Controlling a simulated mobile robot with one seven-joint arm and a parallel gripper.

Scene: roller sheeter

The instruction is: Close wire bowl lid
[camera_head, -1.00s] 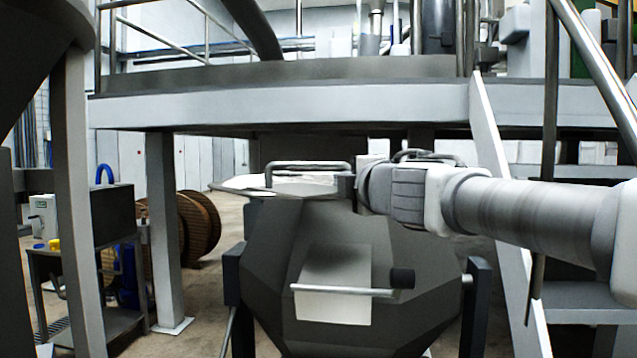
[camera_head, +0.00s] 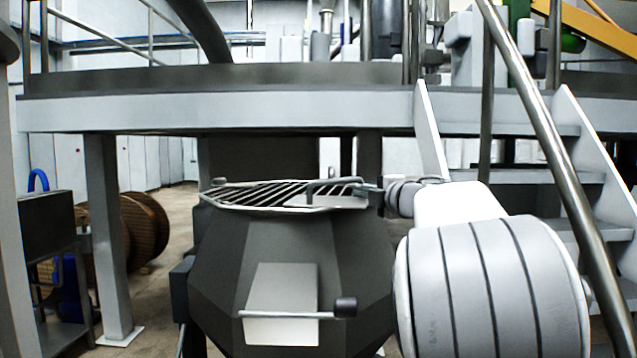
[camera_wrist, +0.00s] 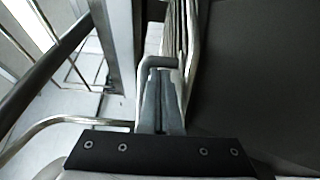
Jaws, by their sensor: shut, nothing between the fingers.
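The dark grey faceted bowl (camera_head: 220,240) stands at the centre of the head view. Its slatted wire lid (camera_head: 250,194) lies across the top, looking close to flat; whether it is fully seated I cannot tell. A bent bar handle (camera_head: 330,184) rises at the lid's right part. My gripper (camera_head: 374,196) is at the lid's right edge, beside the handle. In the wrist view my gripper (camera_wrist: 160,78) is shut and empty, its tips next to a grey bent bar (camera_wrist: 158,61). The lid's slats (camera_wrist: 177,30) show beyond. I cannot tell whether the tips touch the bar.
A raised platform (camera_head: 250,110) spans behind the bowl, with a post (camera_head: 108,240) at left. Stairs with a rail (camera_head: 545,125) stand at right, close to my arm. A wooden cable reel (camera_head: 145,230) and a dark cabinet (camera_head: 45,235) are at left.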

